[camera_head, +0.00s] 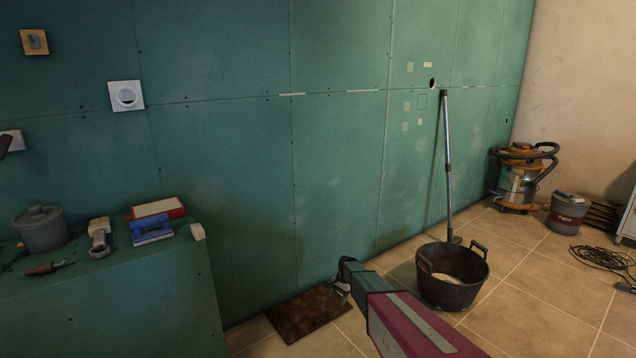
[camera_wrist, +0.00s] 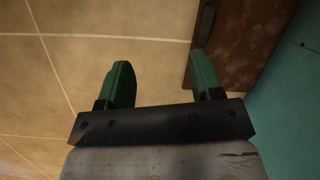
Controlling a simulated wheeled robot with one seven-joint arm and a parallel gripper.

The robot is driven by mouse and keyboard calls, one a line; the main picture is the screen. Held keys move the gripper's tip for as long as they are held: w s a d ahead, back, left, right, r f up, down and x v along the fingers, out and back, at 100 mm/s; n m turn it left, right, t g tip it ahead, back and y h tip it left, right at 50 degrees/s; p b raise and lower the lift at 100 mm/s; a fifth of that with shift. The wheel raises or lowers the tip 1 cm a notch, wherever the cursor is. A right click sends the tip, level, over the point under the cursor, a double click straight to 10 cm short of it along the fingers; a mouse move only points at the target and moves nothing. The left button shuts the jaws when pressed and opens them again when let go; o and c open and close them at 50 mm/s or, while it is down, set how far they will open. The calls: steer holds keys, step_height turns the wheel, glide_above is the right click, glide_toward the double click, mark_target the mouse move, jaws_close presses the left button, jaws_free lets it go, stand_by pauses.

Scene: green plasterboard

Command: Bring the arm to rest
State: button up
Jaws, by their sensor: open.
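My gripper (camera_head: 342,284) reaches forward from the lower right in the head view, low in front of the green wall. In the wrist view its two green fingers (camera_wrist: 163,82) are spread apart with nothing between them. Tiled floor shows beyond the fingers. My arm's maroon and grey link runs behind the gripper to the bottom edge of the head view.
A brown mat (camera_head: 308,314) lies by the wall, also in the wrist view (camera_wrist: 240,40). A black bucket (camera_head: 452,292) stands right of my gripper, with a pole (camera_head: 447,160) behind it. A green box (camera_head: 110,310) with tools stands left. A vacuum (camera_head: 520,182) stands far right.

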steer(key=s+d+r+n+h, duration=0.1)
steer(key=s+d+r+n, duration=0.1)
steer(key=s+r, duration=0.7)
steer(key=s+d+r+n+t, duration=0.1)
steer(key=s+d+r+n, duration=0.2)
steer(key=s+r, duration=0.7)
steer(key=s+d+r+n+h, duration=0.1)
steer(key=s+d+r, duration=0.3)
steer(key=s+r, duration=0.5)
steer(key=s+n, duration=0.1)
steer(key=s, duration=0.6)
steer(key=shift+s+r+n+t+h, duration=0.3)
steer(key=shift+s+r+n+t, duration=0.1)
steer(key=shift+d, duration=0.1)
